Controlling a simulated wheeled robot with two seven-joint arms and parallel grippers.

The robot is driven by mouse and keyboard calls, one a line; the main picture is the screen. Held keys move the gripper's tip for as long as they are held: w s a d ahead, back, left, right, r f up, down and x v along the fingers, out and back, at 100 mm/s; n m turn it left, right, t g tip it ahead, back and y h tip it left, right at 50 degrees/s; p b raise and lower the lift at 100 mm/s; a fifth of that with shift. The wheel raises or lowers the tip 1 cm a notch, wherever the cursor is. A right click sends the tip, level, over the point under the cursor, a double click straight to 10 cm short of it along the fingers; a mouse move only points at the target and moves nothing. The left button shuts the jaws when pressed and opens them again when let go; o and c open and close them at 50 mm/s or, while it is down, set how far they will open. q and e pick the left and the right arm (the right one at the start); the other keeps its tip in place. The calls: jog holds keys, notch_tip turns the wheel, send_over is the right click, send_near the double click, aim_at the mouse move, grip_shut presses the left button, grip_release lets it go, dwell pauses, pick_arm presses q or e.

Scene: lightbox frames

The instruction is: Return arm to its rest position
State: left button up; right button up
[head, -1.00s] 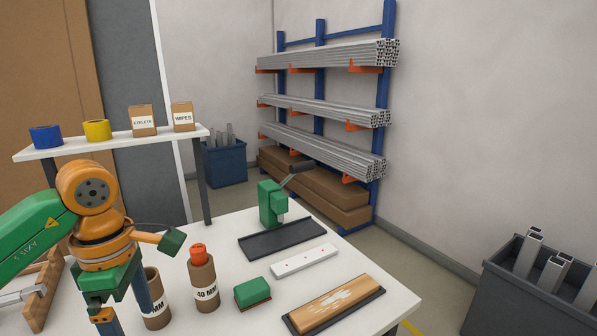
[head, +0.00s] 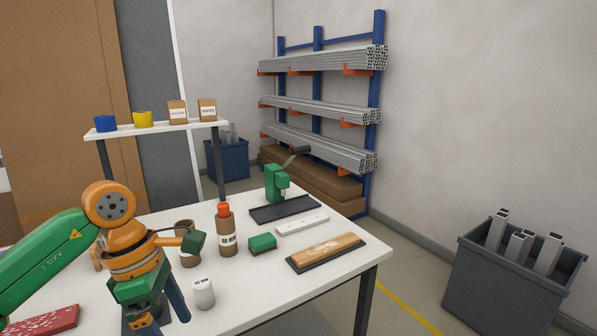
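My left arm comes in from the left, with green and orange links. Its gripper (head: 155,310) points down over the near left part of the white table (head: 270,288), close to the bottom edge of the view. Blue finger parts show below the green gripper body, but the tips are partly hidden, so I cannot tell whether it is open or shut. I see nothing clearly held in it. A white labelled cylinder (head: 204,294) stands just right of it. My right arm and gripper are not in view.
On the table are a brown bottle with an orange cap (head: 226,232), a brown tube (head: 188,254), a green block (head: 262,243), a wooden board (head: 327,251), a white strip (head: 303,225), a green press (head: 276,184) and a red piece (head: 42,321). A grey bin (head: 505,285) stands right.

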pick_arm(q)
jog(key=w+d+f+n+t+h, duration=0.1)
jog(key=w+d+f+n+h, duration=0.25)
jog(key=d+n+h, duration=0.45)
jog(key=w+d+f+n+t+h, duration=0.1)
jog(key=w+d+f+n+h, duration=0.2)
jog(key=d+h, duration=0.5)
jog(key=w+a+f+n+t+y, duration=0.3)
jog(key=f+n+t+y, duration=0.25)
jog(key=f+n, duration=0.45)
jog(key=w+a+f+n+t+y, duration=0.35)
jog(key=f+n+t, duration=0.3)
jog(key=n, duration=0.45)
jog(key=s+a+f+n+g+y, duration=0.35)
jog(key=s+f+n, duration=0.25)
jog(key=s+f, duration=0.4)
jog(key=s+a+f+n+g+y, duration=0.2)
jog(key=s+a+f+n+y, duration=0.25)
jog(key=s+f, duration=0.55)
jog(key=s+a+f+n+g, duration=0.1)
jog(key=s+f+n+g, duration=0.2)
jog(key=s, duration=0.8)
jog(key=s+a+f+n+g+y, duration=0.1)
jog(key=s+f+n+g, duration=0.2)
jog(key=s+f, duration=0.4)
jog(key=s+g, duration=0.1)
jog(key=s, duration=0.4)
jog(key=shift+a+f+y, duration=0.2)
jog(key=shift+f+y, duration=0.05)
jog(key=shift+y, duration=0.05)
